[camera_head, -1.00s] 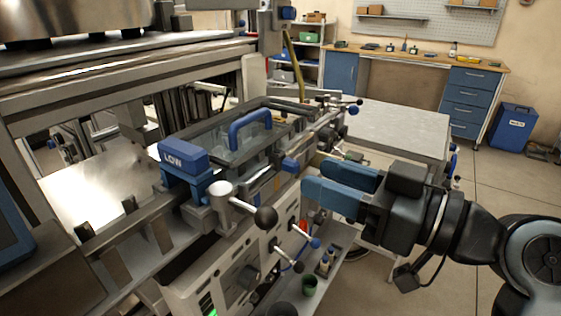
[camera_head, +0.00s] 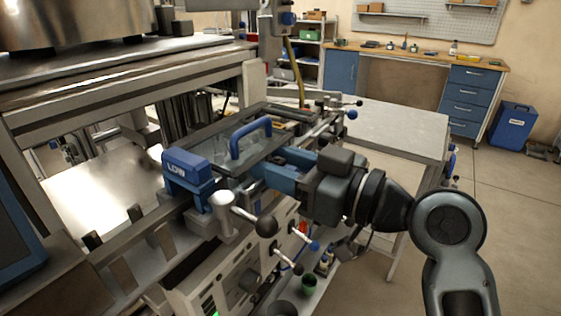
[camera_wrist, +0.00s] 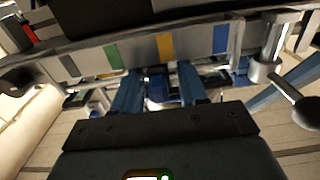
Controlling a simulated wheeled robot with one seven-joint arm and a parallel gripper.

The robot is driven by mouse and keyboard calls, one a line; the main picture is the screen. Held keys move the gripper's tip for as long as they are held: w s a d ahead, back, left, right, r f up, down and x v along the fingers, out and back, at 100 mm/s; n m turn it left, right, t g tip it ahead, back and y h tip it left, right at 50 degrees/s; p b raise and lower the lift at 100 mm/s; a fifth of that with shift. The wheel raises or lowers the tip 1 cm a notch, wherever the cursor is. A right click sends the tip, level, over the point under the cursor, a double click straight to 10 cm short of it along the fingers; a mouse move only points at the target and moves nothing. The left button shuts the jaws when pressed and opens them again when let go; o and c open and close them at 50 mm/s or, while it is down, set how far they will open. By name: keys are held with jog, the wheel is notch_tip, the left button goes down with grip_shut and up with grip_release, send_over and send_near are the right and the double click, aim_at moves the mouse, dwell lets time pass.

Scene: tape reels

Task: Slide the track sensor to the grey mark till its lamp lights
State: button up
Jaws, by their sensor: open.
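My gripper (camera_head: 268,172) is open, with its blue fingers reaching over the rail beside the blue-handled lid. In the wrist view, a small blue block, which looks like the track sensor (camera_wrist: 157,89), sits between the two fingers of my gripper (camera_wrist: 157,76), apparently untouched. My fingers and wrist hide it in the head view. No lit lamp shows on it. The grey mark (camera_wrist: 70,66) is at the left of a pale strip in the wrist view, with green, orange and blue marks to its right. The block is nearest below the orange one.
A blue block labelled LOW (camera_head: 187,165) and a lever with a black ball (camera_head: 266,226) stand left of my gripper. The lid's blue handle (camera_head: 250,136) rises behind it. More levers stick out below. A grey table (camera_head: 390,125) stands behind.

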jog(key=shift+c, duration=0.2)
grip_shut()
jog(key=w+d+b, duration=0.2)
jog(key=w, duration=0.1)
jog(key=shift+w+d, duration=0.15)
jog(key=shift+d, duration=0.05)
dwell(0.3)
jog(key=shift+o, duration=0.2)
grip_release()
